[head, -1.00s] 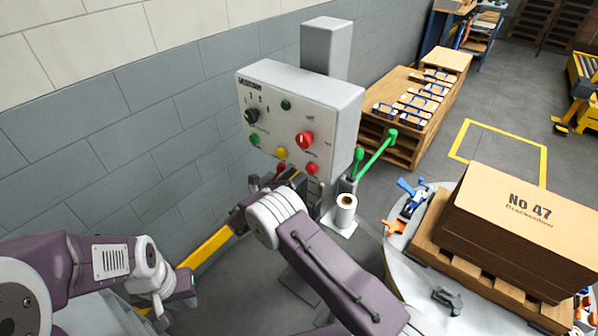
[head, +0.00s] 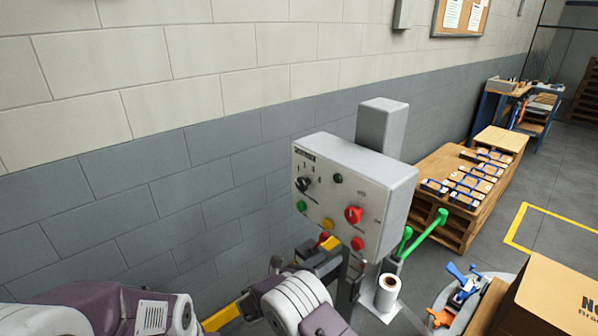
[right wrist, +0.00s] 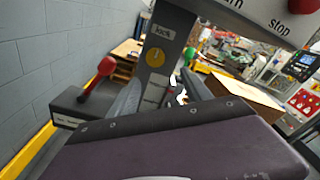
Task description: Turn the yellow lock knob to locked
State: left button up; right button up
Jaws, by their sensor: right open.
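The yellow lock knob (right wrist: 156,57) is a small round dial on the grey post (right wrist: 170,33), below a "lock" label, in the right wrist view. A dark pointer mark shows on it, but its exact setting is too small to read. My right gripper (right wrist: 162,78) is open and empty, its two grey fingers pointing toward the post around the height just below the knob. No contact with the knob shows. In the head view, the knob cannot be made out below the control panel (head: 335,207). My left gripper is out of view.
A red-balled lever (right wrist: 107,65) stands left of the post. A white roll (head: 387,292), green handles (head: 428,228) and a wooden pallet stack (head: 455,195) are to the right. The block wall is behind.

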jog(key=s+d+m+g+y+p, duration=0.3)
jog(key=s+d+m+g+y, duration=0.3)
jog(key=s+d+m+g, duration=0.65)
jog(key=s+a+r+m+t+y+p, duration=0.1)
jog(key=s+a+m+y, duration=0.2)
jog(key=s+m, duration=0.4)
jog(key=s+a+r+m+t+y+p, duration=0.1)
jog(key=s+m+y, duration=0.4)
jog(key=m, duration=0.7)
jog(key=shift+s+a+r+m+t, duration=0.35)
jog(key=shift+s+a+r+t, duration=0.35)
jog(key=shift+s+a, duration=0.2)
jog(key=shift+a, duration=0.1)
